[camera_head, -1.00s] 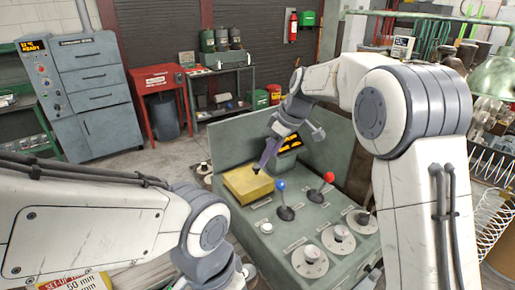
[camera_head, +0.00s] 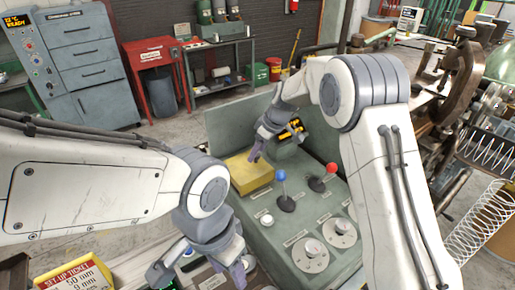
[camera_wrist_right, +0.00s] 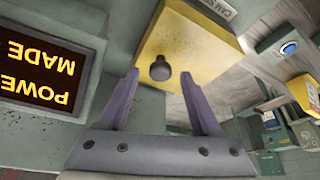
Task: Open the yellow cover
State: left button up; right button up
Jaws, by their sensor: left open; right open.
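The yellow cover (camera_head: 248,176) lies flat on the green console, behind the blue-knobbed lever. In the right wrist view the cover (camera_wrist_right: 205,50) fills the top middle, and its dark round knob (camera_wrist_right: 160,68) stands out from it. My right gripper (camera_head: 260,150) is open at the cover's far right side. In its wrist view the two purple fingers (camera_wrist_right: 158,76) stand apart, one on each side of the knob, with gaps to it. Whether they touch the cover is unclear. My left gripper (camera_head: 203,275) is open and empty at the bottom, left of the console.
A blue-knobbed lever (camera_head: 284,190) and a red-knobbed lever (camera_head: 323,178) stand on the console right of the cover, with round dials (camera_head: 310,253) in front. A display (camera_wrist_right: 45,75) with orange letters is beside the right gripper. A set-up ticket (camera_head: 75,280) is at lower left.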

jog(key=shift+a+f, duration=0.1)
jog(key=shift+f, duration=0.2)
grip_shut()
dwell(1.3)
